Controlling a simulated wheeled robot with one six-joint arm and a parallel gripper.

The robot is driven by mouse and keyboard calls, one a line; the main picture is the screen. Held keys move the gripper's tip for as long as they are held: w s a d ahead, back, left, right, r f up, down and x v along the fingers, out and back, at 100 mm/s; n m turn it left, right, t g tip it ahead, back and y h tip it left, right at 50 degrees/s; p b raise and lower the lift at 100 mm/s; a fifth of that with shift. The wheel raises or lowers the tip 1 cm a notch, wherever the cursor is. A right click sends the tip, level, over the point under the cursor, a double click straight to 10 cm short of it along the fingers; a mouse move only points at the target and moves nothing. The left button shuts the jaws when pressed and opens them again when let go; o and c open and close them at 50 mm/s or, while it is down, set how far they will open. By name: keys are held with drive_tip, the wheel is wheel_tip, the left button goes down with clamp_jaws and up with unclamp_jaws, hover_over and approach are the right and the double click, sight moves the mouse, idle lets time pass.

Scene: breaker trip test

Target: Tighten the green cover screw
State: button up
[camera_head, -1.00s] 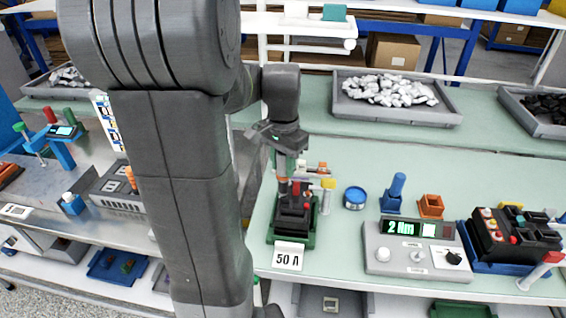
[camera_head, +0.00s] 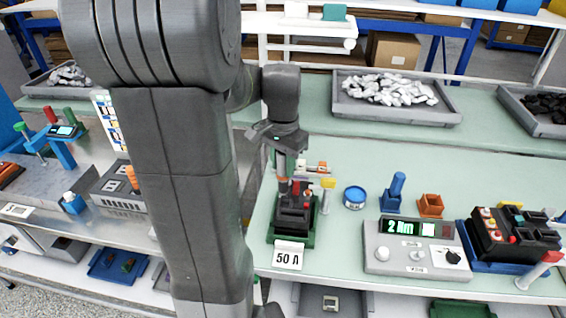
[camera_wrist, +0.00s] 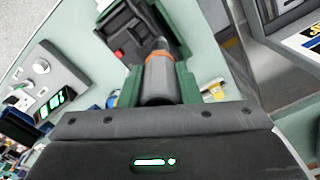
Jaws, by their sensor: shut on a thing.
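My gripper (camera_head: 290,158) is shut on a grey screwdriver-like tool with an orange ring (camera_wrist: 158,80). I hold it above a black breaker (camera_head: 293,214) with a red part, which sits in a green holder (camera_head: 309,239) behind a "50 A" label. In the wrist view the tool's far end points at the breaker (camera_wrist: 125,38). The tool hides the spot under its tip, so I cannot tell whether it touches. The green cover screw cannot be made out.
Right of the holder are a blue round tin (camera_head: 355,197), a blue stand (camera_head: 392,196), an orange open box (camera_head: 431,206) and a grey control box (camera_head: 420,250) reading "2 Nm". A black multi-part device (camera_head: 515,238) stands at the far right.

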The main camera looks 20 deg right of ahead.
drive_tip(key=shift+f+b, duration=0.35)
drive_tip(key=shift+f, duration=0.4)
idle(1.4)
drive_tip(key=shift+r, duration=0.1)
idle(0.9)
drive_tip(key=shift+r+p, duration=2.65)
drive_tip(key=shift+r, duration=0.3)
